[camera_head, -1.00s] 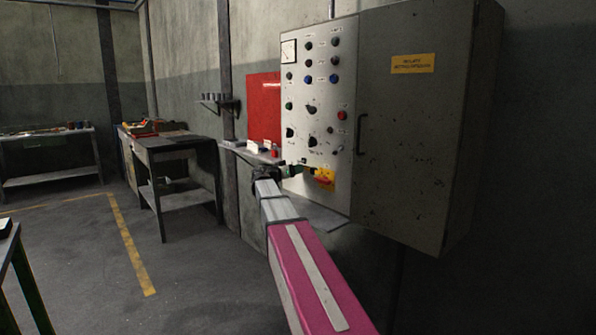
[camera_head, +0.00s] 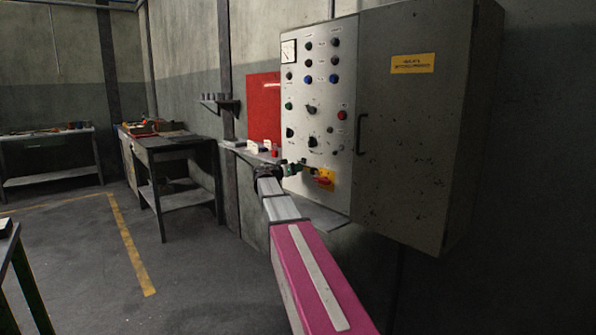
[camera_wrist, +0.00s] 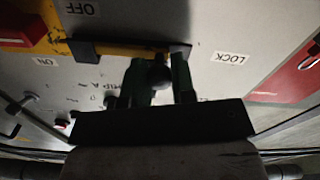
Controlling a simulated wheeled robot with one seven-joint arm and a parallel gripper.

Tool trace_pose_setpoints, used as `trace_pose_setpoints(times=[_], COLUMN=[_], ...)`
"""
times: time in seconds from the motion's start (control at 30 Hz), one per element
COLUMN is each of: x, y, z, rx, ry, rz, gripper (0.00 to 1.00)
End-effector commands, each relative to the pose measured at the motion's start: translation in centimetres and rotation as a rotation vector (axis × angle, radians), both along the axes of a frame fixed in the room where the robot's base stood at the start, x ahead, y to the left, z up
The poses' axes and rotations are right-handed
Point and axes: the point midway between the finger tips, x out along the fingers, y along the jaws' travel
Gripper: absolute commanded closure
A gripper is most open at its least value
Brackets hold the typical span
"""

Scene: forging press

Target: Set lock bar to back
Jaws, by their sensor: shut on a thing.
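In the wrist view the lock bar (camera_wrist: 125,50) is a yellow bar with black ends. It reaches from the yellow switch plate toward the LOCK label (camera_wrist: 230,57). My gripper (camera_wrist: 165,78) has its two green-and-dark fingers around a dark rounded knob near the bar's LOCK-side end; the fingers partly hide the contact. In the head view my gripper (camera_head: 293,168) is at the lower left of the panel, beside the yellow and red rotary switch (camera_head: 325,179). The bar is too small there to read its exact position. The red switch handle (camera_wrist: 22,25) also shows in the wrist view.
The control panel (camera_head: 318,90) carries several knobs and buttons, with a grey cabinet (camera_head: 410,120) to its right. A small shelf (camera_head: 250,152) with items is just left of my gripper. A red panel (camera_head: 264,105) hangs behind.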

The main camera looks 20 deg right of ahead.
Motion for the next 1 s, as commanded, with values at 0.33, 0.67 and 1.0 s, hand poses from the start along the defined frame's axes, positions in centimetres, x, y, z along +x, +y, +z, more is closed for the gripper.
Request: trace_pose_setpoints(times=[0.33,0.67,1.0], x=[2.7,2.5,1.7], y=[1.0,0.9,1.2], z=[0.1,0.1,0.0], rx=[-0.004,-0.002,-0.001], ry=[0.003,0.001,0.001], rz=[0.008,0.005,0.001], gripper=[1.0,0.5,0.5])
